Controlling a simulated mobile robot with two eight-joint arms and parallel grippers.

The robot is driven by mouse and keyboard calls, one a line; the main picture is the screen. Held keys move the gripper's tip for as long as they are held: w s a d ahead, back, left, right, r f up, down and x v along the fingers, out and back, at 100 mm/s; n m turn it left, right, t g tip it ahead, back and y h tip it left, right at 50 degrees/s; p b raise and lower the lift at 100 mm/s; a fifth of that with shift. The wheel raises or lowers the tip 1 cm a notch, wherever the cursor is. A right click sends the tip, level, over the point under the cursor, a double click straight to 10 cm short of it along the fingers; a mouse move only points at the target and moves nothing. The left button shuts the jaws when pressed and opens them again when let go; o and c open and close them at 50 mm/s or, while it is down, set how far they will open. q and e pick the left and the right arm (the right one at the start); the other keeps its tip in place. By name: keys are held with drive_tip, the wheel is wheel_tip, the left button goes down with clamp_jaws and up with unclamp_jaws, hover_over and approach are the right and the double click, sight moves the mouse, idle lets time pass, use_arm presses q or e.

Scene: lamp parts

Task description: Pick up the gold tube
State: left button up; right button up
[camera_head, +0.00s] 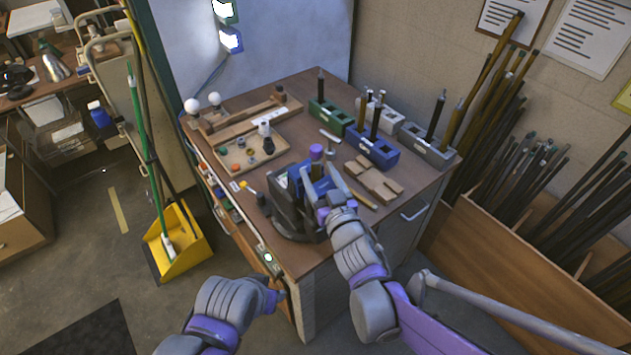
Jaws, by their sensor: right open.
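A brownish-gold tube (453,123) stands upright at the right end of the grey block (418,140), at the table's back right, beside a black tube. It is the likeliest gold tube, though the tint is dull at this size. My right gripper (322,178) is open over the front middle of the table, near a dark fixture with blue parts and a purple-topped piece. It is well to the left of the grey block and apart from it. My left gripper (281,297) hangs low beside the table's front edge; its fingers are too small to read.
Wooden pieces (372,180) lie right of my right gripper. A tray of small parts (232,158) is at left. A bin of long rods (500,240) borders the table's right.

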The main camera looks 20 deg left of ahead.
drive_tip(key=shift+w+a+r, duration=0.15)
drive_tip(key=shift+w+a, duration=0.15)
drive_tip(key=shift+w, duration=0.2)
drive_tip(key=p+x, duration=0.1)
drive_tip(key=x, duration=0.3)
drive_tip(key=shift+w+a+p, duration=0.15)
drive_tip(key=shift+w+p, duration=0.15)
drive_tip(key=shift+s, duration=0.1)
drive_tip(key=shift+r, duration=0.1)
clamp_jaws()
idle(0.6)
